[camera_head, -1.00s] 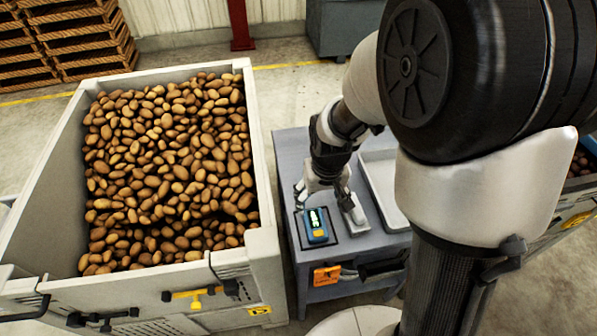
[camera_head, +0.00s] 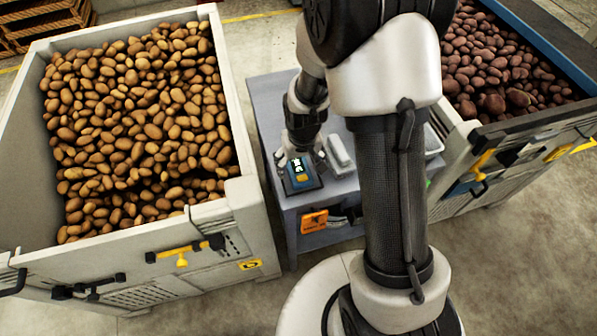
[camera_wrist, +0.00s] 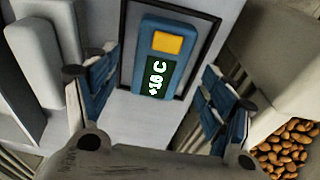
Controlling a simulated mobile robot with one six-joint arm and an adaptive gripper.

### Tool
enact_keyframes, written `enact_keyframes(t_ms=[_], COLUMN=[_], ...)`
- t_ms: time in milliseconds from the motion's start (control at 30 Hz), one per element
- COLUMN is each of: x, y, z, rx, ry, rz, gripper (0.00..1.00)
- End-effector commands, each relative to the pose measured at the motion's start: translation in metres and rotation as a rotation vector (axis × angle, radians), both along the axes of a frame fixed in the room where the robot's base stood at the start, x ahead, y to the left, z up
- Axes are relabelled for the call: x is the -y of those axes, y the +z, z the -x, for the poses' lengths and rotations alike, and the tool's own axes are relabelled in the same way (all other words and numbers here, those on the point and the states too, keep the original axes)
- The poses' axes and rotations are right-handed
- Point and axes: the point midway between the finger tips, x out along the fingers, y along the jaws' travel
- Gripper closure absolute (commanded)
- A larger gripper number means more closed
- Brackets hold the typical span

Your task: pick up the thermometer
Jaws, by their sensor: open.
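The thermometer (camera_head: 299,169) is a small blue device with a yellow-orange button and a dark display. It lies on a dark-edged pad on the grey table (camera_head: 268,100). The wrist view shows the thermometer (camera_wrist: 160,58) with its display reading about +1.8 C. My gripper (camera_head: 301,158) is just above and behind it in the head view. In the wrist view, my gripper (camera_wrist: 160,95) has its two blue-padded fingers spread wide, one on each side of the thermometer. Nothing is between the pads that I can see gripped.
A pale block (camera_head: 341,153) lies to the right of the thermometer, and a white tray (camera_head: 433,141) is farther right, partly hidden by my arm. A large crate of brown potatoes (camera_head: 255,200) stands left of the table. A crate of reddish potatoes (camera_head: 455,150) stands right.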

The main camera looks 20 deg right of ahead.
Motion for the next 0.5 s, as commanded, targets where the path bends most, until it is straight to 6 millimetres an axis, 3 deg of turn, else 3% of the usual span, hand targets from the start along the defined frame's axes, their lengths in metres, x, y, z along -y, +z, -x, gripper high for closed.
enact_keyframes(t_ms=[33,167,400,500], x=[0.001,0.000,0.000,0.000], y=[-0.013,-0.028,-0.028,-0.028], z=[-0.003,-0.004,-0.006,-0.005], rx=[-0.002,-0.003,0.000,0.000], ry=[-0.001,0.000,0.000,0.000], rz=[0.000,0.000,0.000,0.000], gripper=[0.25,0.25,0.25,0.32])
